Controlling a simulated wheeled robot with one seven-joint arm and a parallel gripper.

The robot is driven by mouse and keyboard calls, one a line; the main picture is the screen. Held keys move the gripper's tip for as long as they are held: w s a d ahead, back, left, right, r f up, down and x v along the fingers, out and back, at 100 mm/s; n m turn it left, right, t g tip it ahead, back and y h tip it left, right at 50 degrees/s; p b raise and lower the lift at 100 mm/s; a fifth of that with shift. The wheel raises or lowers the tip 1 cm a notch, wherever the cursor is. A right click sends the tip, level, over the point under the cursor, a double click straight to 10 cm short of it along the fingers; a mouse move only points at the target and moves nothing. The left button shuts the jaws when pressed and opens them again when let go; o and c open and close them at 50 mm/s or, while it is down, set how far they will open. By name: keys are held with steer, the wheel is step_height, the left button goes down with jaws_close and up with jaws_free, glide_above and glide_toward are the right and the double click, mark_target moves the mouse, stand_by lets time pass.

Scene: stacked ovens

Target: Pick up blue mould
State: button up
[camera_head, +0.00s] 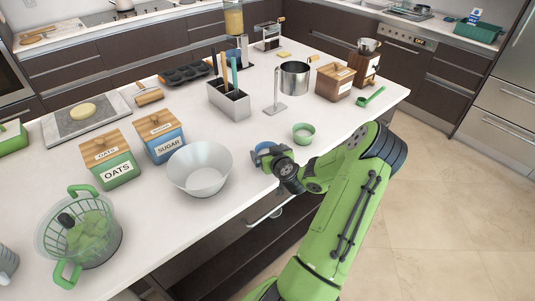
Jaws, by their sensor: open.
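A small blue mould (263,148) sits near the front edge of the white counter, right of the white bowl. It is mostly hidden behind my gripper (270,160). My gripper reaches in over the counter edge from the lower right and is right at the mould. The jaws are open; the fingertips are small and dark here, and I cannot tell whether they touch the mould or stand around it.
A small green mould (303,134) stands close by on the right. A white bowl (200,171) is close on the left. Oats (115,168) and sugar (165,144) boxes stand further left.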

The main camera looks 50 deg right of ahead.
steer(key=shift+x, duration=1.05)
steer(key=shift+s, duration=0.1)
steer(key=c, duration=0.9)
step_height(320, 180, up, 10)
steer(key=p, duration=0.1)
steer(key=shift+p, duration=0.35)
steer(key=shift+a, duration=0.1)
